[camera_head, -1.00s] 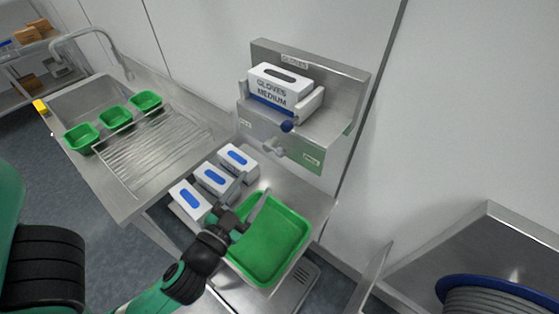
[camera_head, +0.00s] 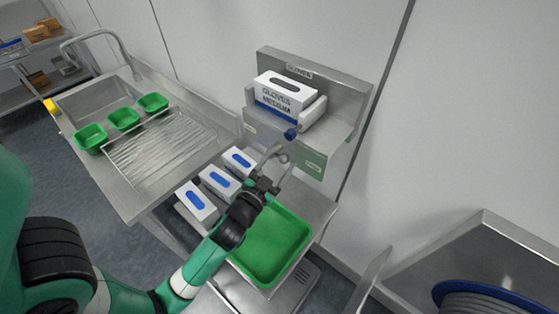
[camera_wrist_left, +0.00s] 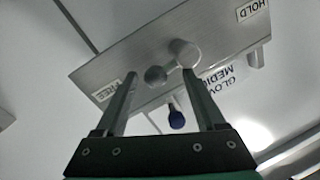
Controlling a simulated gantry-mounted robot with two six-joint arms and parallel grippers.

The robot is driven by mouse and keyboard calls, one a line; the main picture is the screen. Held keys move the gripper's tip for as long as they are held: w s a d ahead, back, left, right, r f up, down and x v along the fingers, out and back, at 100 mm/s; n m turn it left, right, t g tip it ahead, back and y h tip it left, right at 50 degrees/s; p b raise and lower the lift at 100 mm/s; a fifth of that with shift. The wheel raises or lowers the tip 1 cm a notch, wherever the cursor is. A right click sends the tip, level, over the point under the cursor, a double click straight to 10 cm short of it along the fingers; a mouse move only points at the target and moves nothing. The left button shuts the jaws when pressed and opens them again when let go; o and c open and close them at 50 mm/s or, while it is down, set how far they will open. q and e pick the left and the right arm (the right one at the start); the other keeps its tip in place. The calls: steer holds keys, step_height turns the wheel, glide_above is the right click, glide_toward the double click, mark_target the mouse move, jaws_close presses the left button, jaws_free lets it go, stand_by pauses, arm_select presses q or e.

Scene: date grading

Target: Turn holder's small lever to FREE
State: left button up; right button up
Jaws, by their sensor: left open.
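The steel holder (camera_head: 350,88) is on the wall and carries a white GLOVES MEDIUM box (camera_head: 280,92). Its front plate has a FREE label (camera_wrist_left: 106,91) at the left of the wrist view and a HOLD label (camera_wrist_left: 252,11) at the right. The small lever shows there as a pale round hub (camera_wrist_left: 185,52) and a grey ball end (camera_wrist_left: 155,75), on the FREE side of the hub. My left gripper (camera_head: 279,157) is open just in front of the plate. In the wrist view the ball appears between its fingertips (camera_wrist_left: 160,74); contact cannot be told. My right gripper is out of view.
A dark blue knob (camera_head: 291,133) projects from the holder close to my fingers. A sink counter (camera_head: 128,205) stands left. A blue-rimmed reel (camera_head: 490,292) is at lower right.

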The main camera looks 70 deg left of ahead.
arm_select(q)
steer(key=shift+w+d, duration=0.1)
jaws_close()
steer(key=shift+f, duration=0.1)
steer(key=shift+f+m+b, duration=0.55)
steer(key=shift+m, duration=0.55)
steer(key=c, duration=0.5)
jaws_free()
steer(key=o, duration=0.5)
steer(key=shift+s+a, duration=0.2)
steer(key=shift+a, duration=0.05)
steer(key=shift+d, duration=0.1)
steer(key=shift+w, duration=0.1)
